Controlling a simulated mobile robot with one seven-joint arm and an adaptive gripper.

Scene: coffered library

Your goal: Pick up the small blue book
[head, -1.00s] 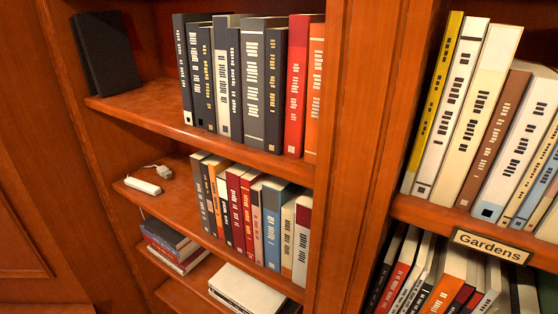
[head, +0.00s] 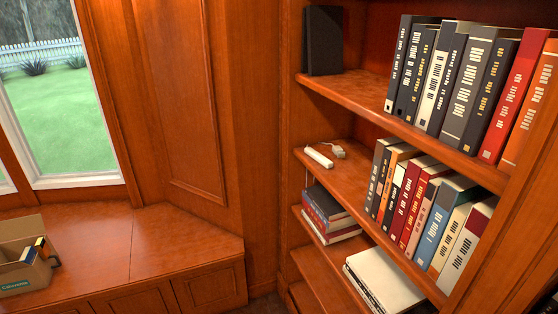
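I see more than one blue book and cannot tell which is the small one. A light blue book (head: 443,222) stands upright in the row on the middle shelf at the right. A dark blue book (head: 326,201) lies in a flat stack on the shelf below. A cardboard box (head: 18,279) at the far left holds a few small books, and one of them, a book with a bluish spine (head: 28,255), leans inside it. My gripper is not in view.
The box stands on a wooden window bench (head: 105,240) with free room to its right. A bookcase (head: 350,95) fills the right side. White books (head: 385,278) lie lower down.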

